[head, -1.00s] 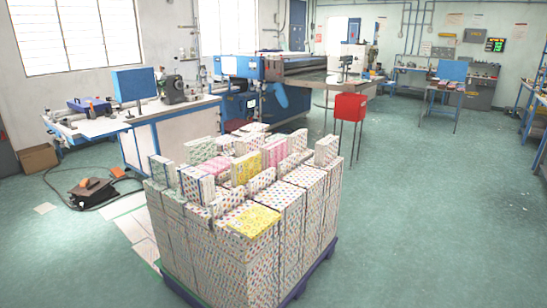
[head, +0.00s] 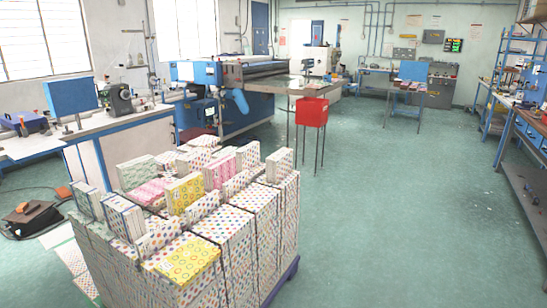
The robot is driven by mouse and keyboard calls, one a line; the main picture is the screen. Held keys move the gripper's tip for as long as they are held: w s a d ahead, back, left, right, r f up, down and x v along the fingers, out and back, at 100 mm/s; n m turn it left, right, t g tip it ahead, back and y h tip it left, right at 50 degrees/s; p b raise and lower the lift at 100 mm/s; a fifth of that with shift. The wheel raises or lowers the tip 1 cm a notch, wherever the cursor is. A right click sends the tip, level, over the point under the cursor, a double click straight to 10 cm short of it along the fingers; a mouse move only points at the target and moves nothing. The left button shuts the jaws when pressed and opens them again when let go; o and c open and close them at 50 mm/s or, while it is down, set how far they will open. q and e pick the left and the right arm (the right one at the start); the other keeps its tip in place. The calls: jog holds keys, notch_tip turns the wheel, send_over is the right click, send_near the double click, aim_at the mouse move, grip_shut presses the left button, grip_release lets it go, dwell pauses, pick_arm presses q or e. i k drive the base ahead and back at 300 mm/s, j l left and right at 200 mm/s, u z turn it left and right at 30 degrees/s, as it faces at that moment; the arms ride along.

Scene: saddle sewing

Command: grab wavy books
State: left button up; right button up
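A large block of stacked books with patterned covers (head: 205,235) stands on a dark blue pallet (head: 281,284) at the lower left of the head view. Most covers are white with small coloured dots. A yellow book with ring patterns (head: 187,262) lies flat on the near top edge. Another yellow one (head: 184,194) and a pink one (head: 219,173) stand upright among white books on top. Which of these are the wavy books I cannot tell. Neither of my grippers is in view.
A red box on thin legs (head: 311,112) stands behind the stack. A blue machine (head: 215,95) and a white workbench (head: 110,140) are at the back left. Shelves (head: 525,150) line the right side. The green floor (head: 390,220) right of the stack is clear.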

aim_at(215, 173)
jog(key=i+l+z, duration=0.25)
jog(key=i, duration=0.2)
jog(key=i+l+z, duration=0.3)
jog(key=i, duration=0.2)
jog(key=i+z, duration=0.25)
jog(key=i, duration=0.2)
jog(key=i+u, duration=0.35)
jog(key=i+l+u, duration=0.4)
jog(key=i, duration=0.15)
jog(key=i+u, duration=0.15)
jog(key=u, duration=0.25)
jog(key=i+u, duration=0.1)
jog(key=u, duration=0.35)
jog(key=i+l+u, duration=0.1)
jog(key=u, duration=0.3)
jog(key=i+l+u, duration=0.1)
jog(key=u, duration=0.3)
jog(key=i+l+u, duration=0.1)
jog(key=l+u, duration=0.15)
jog(key=u, duration=0.15)
jog(key=i+l+u, duration=0.15)
jog(key=u, duration=0.3)
jog(key=i+l+u, duration=0.15)
jog(key=u, duration=0.3)
jog(key=l+u, duration=0.45)
jog(key=i+j, duration=0.05)
jog(key=j, duration=0.05)
